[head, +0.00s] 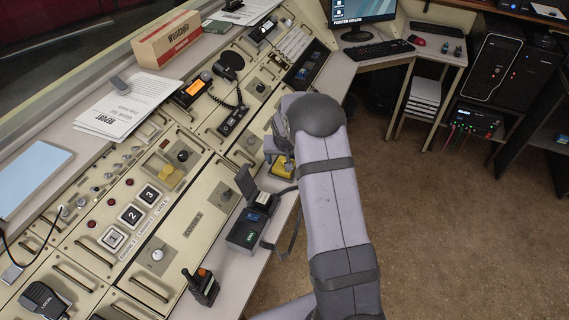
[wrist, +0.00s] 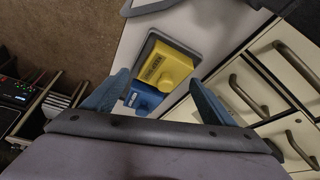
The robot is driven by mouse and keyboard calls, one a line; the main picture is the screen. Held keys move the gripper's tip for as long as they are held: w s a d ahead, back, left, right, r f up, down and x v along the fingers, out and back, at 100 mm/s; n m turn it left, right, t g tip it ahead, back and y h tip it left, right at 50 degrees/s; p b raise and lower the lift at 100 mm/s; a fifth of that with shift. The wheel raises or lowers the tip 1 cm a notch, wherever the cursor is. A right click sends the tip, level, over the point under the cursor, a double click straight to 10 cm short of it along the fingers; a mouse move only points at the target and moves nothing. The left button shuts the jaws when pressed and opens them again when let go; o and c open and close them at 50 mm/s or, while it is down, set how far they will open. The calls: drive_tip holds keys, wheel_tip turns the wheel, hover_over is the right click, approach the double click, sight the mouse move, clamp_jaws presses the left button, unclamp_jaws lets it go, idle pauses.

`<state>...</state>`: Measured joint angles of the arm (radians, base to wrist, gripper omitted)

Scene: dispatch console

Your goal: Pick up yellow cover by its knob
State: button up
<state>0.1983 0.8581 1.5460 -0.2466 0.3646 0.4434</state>
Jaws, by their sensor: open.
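Another yellow piece (head: 171,177) is on the console panel. Drawer handles (wrist: 249,95) lie right of the tray. Open floor (head: 450,220) is to the right.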

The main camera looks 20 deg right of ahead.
drive_tip(key=shift+w+f, duration=0.1)
drive_tip(key=shift+f, duration=0.05)
drive_tip(key=c, duration=1.1)
wheel_tip(320, 180, up, 10)
drive_tip(key=shift+r+b, duration=0.1)
drive_tip(key=shift+b, duration=0.85)
drive_tip(key=shift+c, duration=0.8)
